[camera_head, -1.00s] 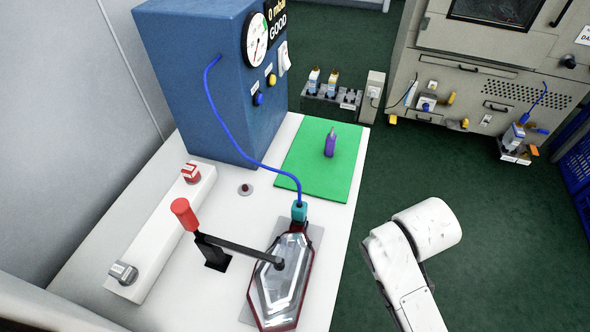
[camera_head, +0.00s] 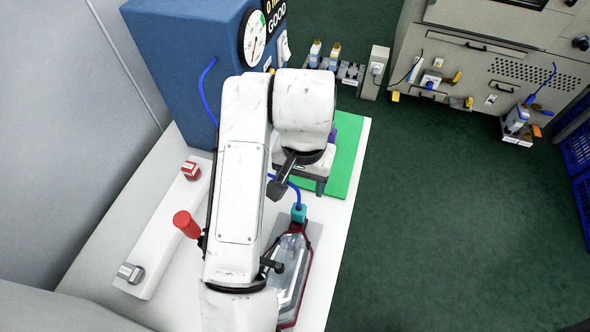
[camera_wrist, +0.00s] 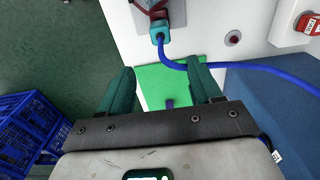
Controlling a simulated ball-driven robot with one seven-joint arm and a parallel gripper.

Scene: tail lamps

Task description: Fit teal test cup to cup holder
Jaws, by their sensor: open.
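The teal test cup (camera_head: 298,213) sits at the near end of the blue hose (camera_head: 207,92), against the top end of the clear and red tail lamp (camera_head: 292,268). In the wrist view the teal cup (camera_wrist: 159,30) is at the top centre, beyond my fingertips. My gripper (camera_wrist: 163,66) is open and empty, with its teal fingers over the green mat (camera_wrist: 152,78). In the head view my arm hides most of the gripper. I cannot tell which thing is the cup holder; a small round grey-and-red fitting (camera_wrist: 232,38) is set in the white table.
A purple item (camera_wrist: 169,103) stands on the green mat. The blue gauge box (camera_head: 180,65) stands behind. A red-handled lever (camera_head: 186,224) and a white bar with a red button (camera_head: 190,170) are on the left. Green floor at right is open.

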